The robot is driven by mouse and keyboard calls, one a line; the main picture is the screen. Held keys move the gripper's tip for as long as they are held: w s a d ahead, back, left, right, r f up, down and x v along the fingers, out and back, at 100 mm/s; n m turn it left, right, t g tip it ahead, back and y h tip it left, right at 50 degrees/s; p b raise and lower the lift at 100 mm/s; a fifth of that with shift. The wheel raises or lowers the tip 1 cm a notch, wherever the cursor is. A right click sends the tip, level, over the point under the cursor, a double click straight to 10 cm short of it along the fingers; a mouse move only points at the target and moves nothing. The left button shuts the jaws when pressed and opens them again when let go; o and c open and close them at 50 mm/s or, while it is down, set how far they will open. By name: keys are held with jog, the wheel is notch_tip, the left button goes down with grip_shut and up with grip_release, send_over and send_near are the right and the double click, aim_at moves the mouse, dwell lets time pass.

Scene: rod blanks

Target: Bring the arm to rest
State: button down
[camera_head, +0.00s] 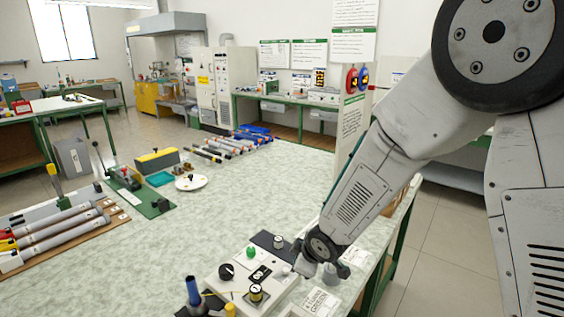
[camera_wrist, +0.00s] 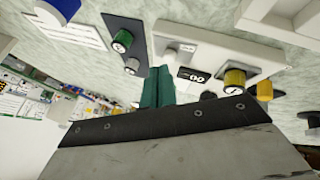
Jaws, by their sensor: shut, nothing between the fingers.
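My arm reaches in from the right in the head view, bent downward over the near right part of the bench (camera_head: 225,215). My gripper (camera_wrist: 158,86) shows in the wrist view as two green fingers pressed together, with nothing between them. In the head view its fingers are hard to make out beside the arm's end. It is close to the white control box (camera_head: 235,275), which also shows behind the fingers in the wrist view (camera_wrist: 215,45). I cannot tell whether the fingers touch the box.
Rods lie on a wooden rack (camera_head: 110,220) at left. A green-based fixture (camera_head: 145,198) and a white dish (camera_head: 191,183) stand farther back. The bench middle is clear.

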jog(key=s+d+r+m+g+h, duration=0.4)
jog(key=s+d+r+m, duration=0.35)
jog(key=s+d, duration=0.5)
jog(key=s+d+r+m, duration=0.3)
jog(key=s+d+r, duration=0.1)
jog(key=s+r, duration=0.3)
jog(key=s+d+r+m, duration=0.3)
jog(key=s+d+r, duration=0.2)
jog(key=s+r, duration=0.3)
jog(key=s, duration=0.4)
jog(key=shift+s+d+g+y, duration=0.15)
jog(key=shift+s+g+y, duration=0.05)
jog(key=shift+g+y, duration=0.2)
